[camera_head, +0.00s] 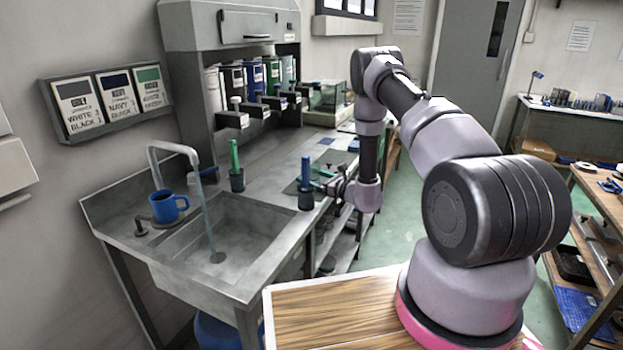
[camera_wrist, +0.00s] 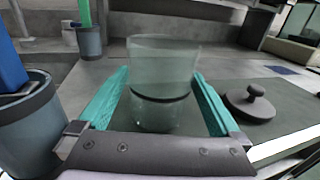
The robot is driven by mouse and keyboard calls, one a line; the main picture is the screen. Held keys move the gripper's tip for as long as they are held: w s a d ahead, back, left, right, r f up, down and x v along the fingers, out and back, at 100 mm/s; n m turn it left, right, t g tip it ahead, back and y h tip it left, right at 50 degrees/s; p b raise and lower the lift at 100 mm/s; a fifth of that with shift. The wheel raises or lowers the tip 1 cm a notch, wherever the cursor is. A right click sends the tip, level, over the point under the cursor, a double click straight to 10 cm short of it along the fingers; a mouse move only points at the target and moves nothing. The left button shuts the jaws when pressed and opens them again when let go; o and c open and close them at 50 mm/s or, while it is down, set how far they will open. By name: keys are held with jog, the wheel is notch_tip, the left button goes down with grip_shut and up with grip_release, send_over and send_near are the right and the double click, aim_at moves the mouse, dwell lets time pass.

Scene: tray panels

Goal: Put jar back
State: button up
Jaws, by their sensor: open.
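A clear glass jar (camera_wrist: 163,62) with a dark band around it stands in the middle of the wrist view, between the teal fingers of my gripper (camera_wrist: 160,78). The fingers are apart, one on each side of the jar, with a visible gap at least low down; whether either touches it I cannot tell. A dark round lid with a knob (camera_wrist: 250,101) lies on the counter just right of the fingers. In the head view my gripper (camera_head: 333,186) is low over the counter's right edge, and the jar cannot be made out there.
A grey cup (camera_wrist: 30,130) with a blue-handled tool (camera_head: 305,172) stands close left of my gripper. A second cup (camera_wrist: 90,43) with a green-handled tool (camera_head: 235,157) is farther back. A sink (camera_head: 225,235), tap and blue mug (camera_head: 166,207) are left. Several canisters stand at the back.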

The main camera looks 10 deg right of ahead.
jog(key=v, duration=1.2)
jog(key=s+a+r+n+g+y, duration=0.1)
jog(key=s+a+r+n+g, duration=0.3)
jog(key=r, duration=0.4)
jog(key=s+a+r+n+g+y, duration=0.1)
jog(key=s+a+r+n+g, duration=0.3)
jog(key=r, duration=0.5)
jog(key=s+a+r+n+g+y, duration=0.2)
jog(key=a+r+n+g, duration=0.15)
jog(key=r+n, duration=0.35)
jog(key=s+d+r+n+g+h, duration=0.1)
jog(key=s+r+n+g+h, duration=0.1)
jog(key=s+r+n+h, duration=0.65)
jog(key=s+d+r+t+h, duration=0.5)
jog(key=s+d+r, duration=0.3)
jog(key=s, duration=0.4)
jog(key=shift+d+r+t, duration=0.3)
jog(key=shift+r+t, duration=0.4)
jog(key=shift+t, duration=0.15)
